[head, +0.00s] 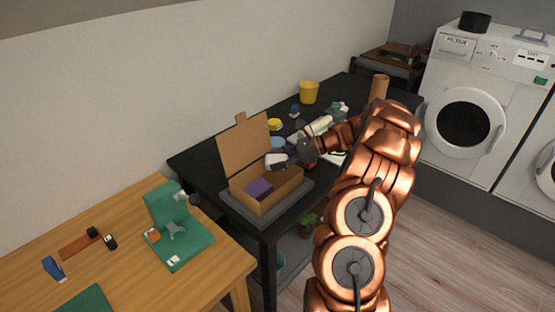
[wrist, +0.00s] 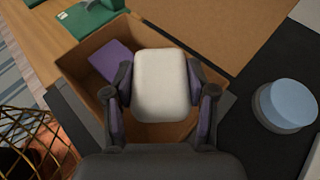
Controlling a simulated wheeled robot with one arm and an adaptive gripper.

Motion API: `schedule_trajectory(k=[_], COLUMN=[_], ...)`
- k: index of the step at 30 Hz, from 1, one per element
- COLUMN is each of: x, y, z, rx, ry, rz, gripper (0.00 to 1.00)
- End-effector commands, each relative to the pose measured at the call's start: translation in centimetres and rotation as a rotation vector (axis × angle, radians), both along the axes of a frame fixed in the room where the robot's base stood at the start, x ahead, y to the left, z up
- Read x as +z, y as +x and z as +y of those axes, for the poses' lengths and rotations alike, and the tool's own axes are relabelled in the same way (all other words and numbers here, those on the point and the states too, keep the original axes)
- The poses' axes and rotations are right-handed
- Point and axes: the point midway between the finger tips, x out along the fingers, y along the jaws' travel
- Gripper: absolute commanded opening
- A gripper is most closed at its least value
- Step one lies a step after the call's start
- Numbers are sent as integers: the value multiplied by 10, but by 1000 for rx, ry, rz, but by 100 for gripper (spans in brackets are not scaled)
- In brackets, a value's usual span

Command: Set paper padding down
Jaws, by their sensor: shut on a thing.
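My gripper (wrist: 162,100) is shut on a white, rounded block, the paper padding (wrist: 161,85), with one finger on each side of it. In the head view the gripper (head: 290,158) and the white padding (head: 275,159) are over the open cardboard box (head: 274,200). A purple block (head: 258,188) lies inside the box towards its left; it also shows in the wrist view (wrist: 113,62). The box flap (head: 243,147) stands up at the back. The padding hides part of the box floor, and I cannot tell whether it touches anything below.
The box stands on a grey mat (head: 235,207) on the black table (head: 195,160). A blue round container (wrist: 286,105) is right of the box. A yellow cup (head: 309,92) stands farther back.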

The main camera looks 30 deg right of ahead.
Motion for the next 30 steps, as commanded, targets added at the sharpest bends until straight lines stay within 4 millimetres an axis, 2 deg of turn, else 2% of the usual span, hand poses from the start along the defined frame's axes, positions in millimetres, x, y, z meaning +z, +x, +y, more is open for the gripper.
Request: schedule_trajectory(k=[19, 20, 27, 30], x=[-12, -12, -12, -12], y=[0, 0, 0, 0], z=[0, 0, 0, 0], rx=[1, 1, 1, 1], ry=[0, 0, 0, 0], rz=[0, 0, 0, 0], gripper=[33, 57, 81, 81])
